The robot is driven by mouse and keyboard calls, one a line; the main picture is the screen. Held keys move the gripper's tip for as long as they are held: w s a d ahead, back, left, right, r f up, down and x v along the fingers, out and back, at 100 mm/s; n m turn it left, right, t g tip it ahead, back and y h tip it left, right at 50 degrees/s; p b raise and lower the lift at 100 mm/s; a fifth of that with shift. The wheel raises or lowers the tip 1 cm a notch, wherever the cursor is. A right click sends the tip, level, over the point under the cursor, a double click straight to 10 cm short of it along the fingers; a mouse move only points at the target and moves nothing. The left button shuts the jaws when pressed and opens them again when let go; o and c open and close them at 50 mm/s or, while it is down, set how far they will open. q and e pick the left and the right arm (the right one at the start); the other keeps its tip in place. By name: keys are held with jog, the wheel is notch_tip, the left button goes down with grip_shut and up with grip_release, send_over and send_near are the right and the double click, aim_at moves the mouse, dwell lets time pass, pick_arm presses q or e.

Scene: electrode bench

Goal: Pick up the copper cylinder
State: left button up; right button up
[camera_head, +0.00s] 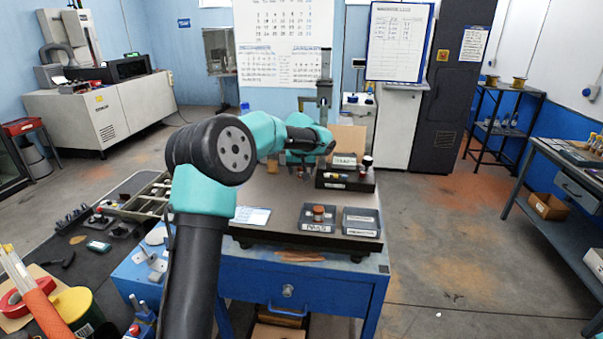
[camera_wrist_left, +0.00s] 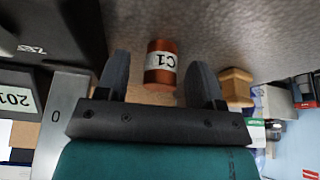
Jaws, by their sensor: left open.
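The copper cylinder (camera_wrist_left: 160,78) carries a white band marked C1 and shows in the left wrist view on the grey bench surface. My left gripper (camera_head: 299,171) is open over the bench top in the head view. In the wrist view, its two dark fingers appear on either side of the cylinder, with a gap to each. Whether the fingertips are level with it I cannot tell. In the head view the gripper mostly hides that spot. My right gripper is not in view.
A copper-coloured piece (camera_head: 318,211) stands on a dark block at the bench front. Another dark block (camera_head: 361,222) is beside it. A dark rack (camera_head: 345,181) with small pieces stands right of the gripper. A wooden hexagonal piece (camera_wrist_left: 236,86) is near one finger.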

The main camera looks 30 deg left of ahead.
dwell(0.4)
pick_arm(q)
grip_shut()
dwell(0.4)
jog(key=shift+r, duration=0.1)
